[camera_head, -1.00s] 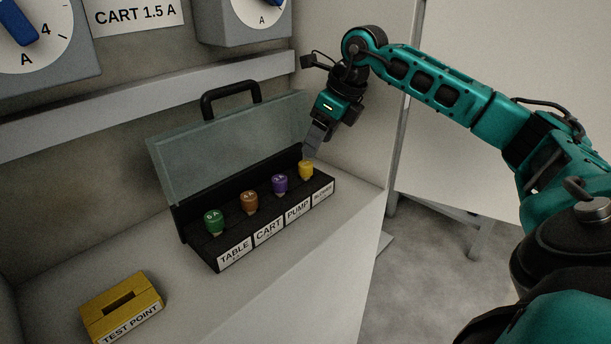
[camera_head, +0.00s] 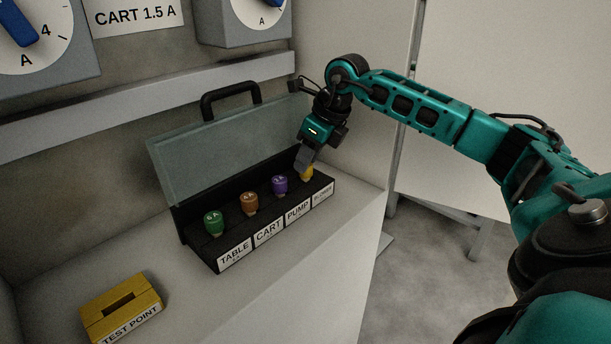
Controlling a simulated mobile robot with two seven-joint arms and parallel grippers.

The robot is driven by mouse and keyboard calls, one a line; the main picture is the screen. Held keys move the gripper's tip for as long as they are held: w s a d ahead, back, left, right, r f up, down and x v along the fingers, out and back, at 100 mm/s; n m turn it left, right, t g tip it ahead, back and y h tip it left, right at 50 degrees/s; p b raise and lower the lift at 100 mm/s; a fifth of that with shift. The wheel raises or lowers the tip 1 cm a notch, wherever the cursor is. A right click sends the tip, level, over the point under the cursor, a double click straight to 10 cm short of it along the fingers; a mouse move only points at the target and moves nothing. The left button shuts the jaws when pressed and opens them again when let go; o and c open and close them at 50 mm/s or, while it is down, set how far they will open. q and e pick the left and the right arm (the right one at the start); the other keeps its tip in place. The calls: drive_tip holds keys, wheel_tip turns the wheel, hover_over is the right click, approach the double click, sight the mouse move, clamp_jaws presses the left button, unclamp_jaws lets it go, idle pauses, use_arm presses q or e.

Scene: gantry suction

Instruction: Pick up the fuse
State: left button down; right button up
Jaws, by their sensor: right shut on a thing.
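A fuse box with a raised clear lid (camera_head: 225,140) stands on the grey bench. It holds a row of fuses over labels: a green fuse (camera_head: 213,220) at TABLE, a brown fuse (camera_head: 250,202) at CART, a purple fuse (camera_head: 279,184) at PUMP, and a yellow fuse (camera_head: 307,173) at the right end, over a label too small to read surely. My right gripper (camera_head: 306,167) points down and is shut on the yellow fuse, which sits in its slot. The fingers hide the upper part of this fuse. My left gripper is not in view.
A yellow TEST POINT block (camera_head: 122,308) with a dark slot lies at the bench's front left. Dial meters (camera_head: 243,20) and a CART 1.5 A sign (camera_head: 135,14) are on the back wall. The bench (camera_head: 215,305) is clear in front of the box.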

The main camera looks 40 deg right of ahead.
clamp_jaws()
